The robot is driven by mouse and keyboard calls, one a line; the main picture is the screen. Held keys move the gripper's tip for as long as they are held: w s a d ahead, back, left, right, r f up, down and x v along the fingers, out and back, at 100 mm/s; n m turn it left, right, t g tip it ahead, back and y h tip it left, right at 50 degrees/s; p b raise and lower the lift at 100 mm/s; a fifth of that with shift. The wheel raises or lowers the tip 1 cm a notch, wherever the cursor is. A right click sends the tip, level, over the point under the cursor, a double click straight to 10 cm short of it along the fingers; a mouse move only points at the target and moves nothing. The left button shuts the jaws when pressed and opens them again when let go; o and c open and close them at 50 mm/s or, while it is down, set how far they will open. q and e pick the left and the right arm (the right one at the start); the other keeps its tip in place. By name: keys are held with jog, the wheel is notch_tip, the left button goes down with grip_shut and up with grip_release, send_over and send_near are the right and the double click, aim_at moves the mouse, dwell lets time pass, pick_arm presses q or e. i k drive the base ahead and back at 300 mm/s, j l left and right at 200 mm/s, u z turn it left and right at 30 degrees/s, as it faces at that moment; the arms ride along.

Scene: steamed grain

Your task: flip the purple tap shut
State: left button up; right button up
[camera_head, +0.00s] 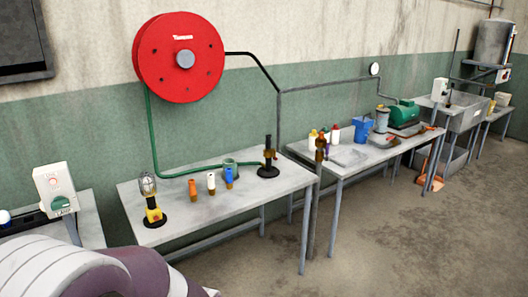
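I cannot make out a purple tap for certain. A small purple spot (327,143) shows beside a brown fitting on an upright post, near the bottles on the second table; it is too small to tell what it is or whether it is open or shut. Neither of my grippers is in view. No gripper is seen touching anything on the tables.
The near table (205,217) holds a caged lamp (150,198), an orange, a white and a blue nozzle, and a black stand (268,162). A red hose reel (180,57) hangs above. A switch box (56,189) stands left.

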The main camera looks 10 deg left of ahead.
aim_at(326, 158)
jog(key=i+j+z, duration=0.15)
jog(key=i, duration=0.5)
jog(key=i+j+z, duration=0.15)
jog(key=i+j, duration=0.15)
jog(key=i, duration=0.35)
jog(key=i+j+z, duration=0.15)
jog(key=i+j, duration=0.15)
jog(key=i, duration=0.3)
jog(key=i+j+z, duration=0.1)
jog(key=i+j, duration=0.3)
jog(key=i, duration=0.25)
jog(key=i+j+z, duration=0.15)
jog(key=i+j, duration=0.3)
jog(key=i, duration=0.1)
